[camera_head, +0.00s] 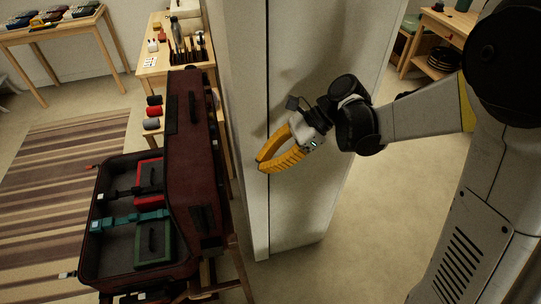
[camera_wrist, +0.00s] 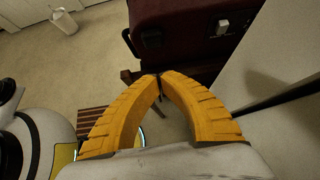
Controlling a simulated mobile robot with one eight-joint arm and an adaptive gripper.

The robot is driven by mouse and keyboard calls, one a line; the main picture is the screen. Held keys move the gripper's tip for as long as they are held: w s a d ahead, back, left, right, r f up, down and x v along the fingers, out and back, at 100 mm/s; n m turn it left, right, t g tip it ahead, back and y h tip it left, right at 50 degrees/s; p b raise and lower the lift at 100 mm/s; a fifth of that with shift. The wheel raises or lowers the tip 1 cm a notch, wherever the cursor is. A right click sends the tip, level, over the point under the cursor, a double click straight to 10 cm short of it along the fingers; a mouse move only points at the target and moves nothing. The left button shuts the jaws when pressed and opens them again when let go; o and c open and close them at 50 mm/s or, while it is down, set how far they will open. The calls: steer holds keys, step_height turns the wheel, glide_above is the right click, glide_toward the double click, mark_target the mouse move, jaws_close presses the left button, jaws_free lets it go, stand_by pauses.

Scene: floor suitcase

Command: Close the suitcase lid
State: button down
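The dark red suitcase stands open on a wooden stand. Its base (camera_head: 88,250) lies flat, with a red item (camera_head: 150,177), a green item (camera_head: 154,243) and a teal strap (camera_head: 130,221) inside. The lid (camera_head: 190,135) stands upright along the base's right side. In the wrist view the lid (camera_wrist: 180,30) fills the top middle, beyond my fingertips. My gripper (camera_head: 262,165) has yellow fingers and is to the right of the lid, apart from it in the head view. In the wrist view its fingertips (camera_wrist: 158,76) meet with nothing seen between them.
A tall white panel (camera_head: 290,210) stands right behind my gripper, close to the lid's right side. A wooden table (camera_head: 155,65) with bottles and small items is behind the suitcase. A striped rug (camera_head: 60,190) lies at left. Floor at right is clear.

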steer(key=s+a+f+b, duration=0.1)
steer(key=a+f+b, duration=0.1)
steer(key=a, duration=0.5)
steer(key=shift+s+a+f, duration=0.35)
steer(key=shift+a+f, duration=0.05)
steer(key=shift+f, duration=0.3)
